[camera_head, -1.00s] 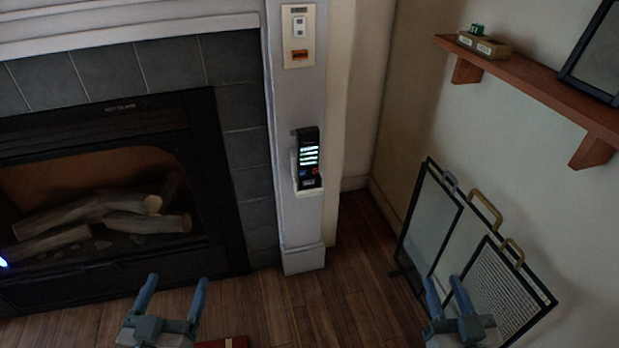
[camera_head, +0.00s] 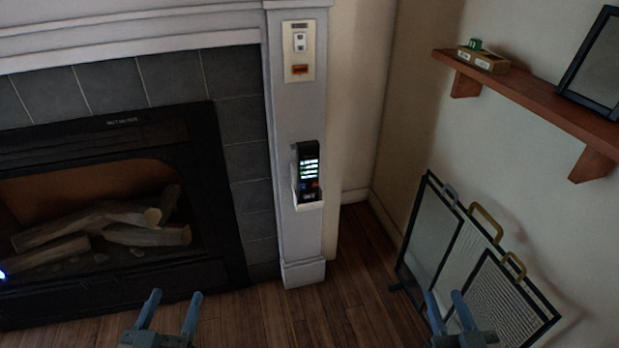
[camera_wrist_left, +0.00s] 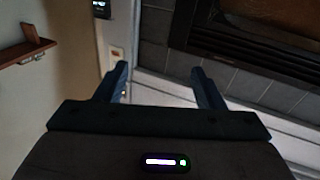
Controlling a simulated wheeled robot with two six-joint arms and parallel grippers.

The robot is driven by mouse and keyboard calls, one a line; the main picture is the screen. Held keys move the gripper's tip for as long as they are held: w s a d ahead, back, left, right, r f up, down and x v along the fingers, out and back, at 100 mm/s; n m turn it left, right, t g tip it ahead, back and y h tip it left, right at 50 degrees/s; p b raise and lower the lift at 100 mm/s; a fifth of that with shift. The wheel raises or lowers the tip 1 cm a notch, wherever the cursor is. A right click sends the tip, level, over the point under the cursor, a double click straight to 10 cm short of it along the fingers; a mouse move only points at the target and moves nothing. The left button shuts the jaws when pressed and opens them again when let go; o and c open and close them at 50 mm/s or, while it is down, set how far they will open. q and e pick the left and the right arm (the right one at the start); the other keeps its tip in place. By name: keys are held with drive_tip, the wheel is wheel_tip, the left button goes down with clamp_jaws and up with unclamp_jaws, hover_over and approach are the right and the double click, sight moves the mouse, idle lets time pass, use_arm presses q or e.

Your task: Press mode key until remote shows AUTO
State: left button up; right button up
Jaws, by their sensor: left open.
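The remote (camera_head: 308,175) is a black handset with a lit screen and a few coloured keys. It stands in a white holder (camera_head: 309,205) on the white pillar beside the fireplace. The screen text is too small to read. My left gripper (camera_head: 169,298) is open and empty at the bottom of the head view, below and left of the remote, well apart from it. Its fingers also show in the left wrist view (camera_wrist_left: 162,82). My right gripper (camera_head: 447,298) is at the bottom right, fingers apart and empty, in front of the fire screen.
A wall switch plate (camera_head: 300,52) with an orange rocker is above the remote. The fireplace (camera_head: 100,215) with logs is at left. A folding fire screen (camera_head: 470,260) stands at right below a wooden shelf (camera_head: 540,95) holding a small box (camera_head: 483,60).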

use_arm(q)
clamp_jaws()
idle(1.4)
